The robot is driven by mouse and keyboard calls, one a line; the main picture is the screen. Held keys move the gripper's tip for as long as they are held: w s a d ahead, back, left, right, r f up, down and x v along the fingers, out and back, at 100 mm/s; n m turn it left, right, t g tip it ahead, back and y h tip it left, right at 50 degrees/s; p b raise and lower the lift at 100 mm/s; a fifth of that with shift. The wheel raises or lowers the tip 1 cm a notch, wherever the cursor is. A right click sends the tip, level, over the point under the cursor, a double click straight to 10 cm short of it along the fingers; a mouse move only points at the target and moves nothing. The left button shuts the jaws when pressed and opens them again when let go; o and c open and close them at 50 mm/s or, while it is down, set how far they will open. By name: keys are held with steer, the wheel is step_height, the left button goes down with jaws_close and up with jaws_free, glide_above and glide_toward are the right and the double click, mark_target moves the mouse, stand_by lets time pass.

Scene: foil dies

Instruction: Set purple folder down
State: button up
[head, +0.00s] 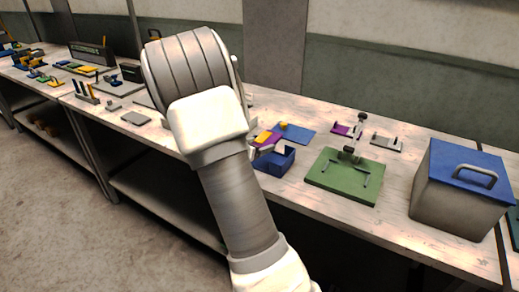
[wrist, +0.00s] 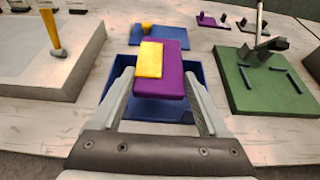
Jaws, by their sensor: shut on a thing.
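The purple folder (wrist: 175,82), a purple block with a yellow piece (wrist: 150,60) on its top, is held between the fingers of my gripper (wrist: 158,88). It also shows in the head view (head: 274,139), partly hidden by my arm. My gripper is shut on it. In the wrist view the folder lies over an open blue bin (wrist: 122,80), hiding much of its inside. I cannot tell how far above the bin it is. The bin stands on the bench near its front edge in the head view (head: 278,163).
A blue plate (head: 298,133) with a yellow knob lies behind the bin. A green board (head: 335,188) with a raised clamp stands to the right. A grey box with a blue lid (head: 463,185) is further right. A grey block (wrist: 55,85) lies left.

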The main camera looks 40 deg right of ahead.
steer(key=shift+f, duration=0.6)
steer(key=shift+f, duration=0.1)
steer(key=shift+f+b, duration=0.35)
steer(key=shift+b, duration=0.15)
steer(key=shift+f, duration=0.2)
steer(key=o, duration=1.4)
steer(key=shift+r, duration=0.1)
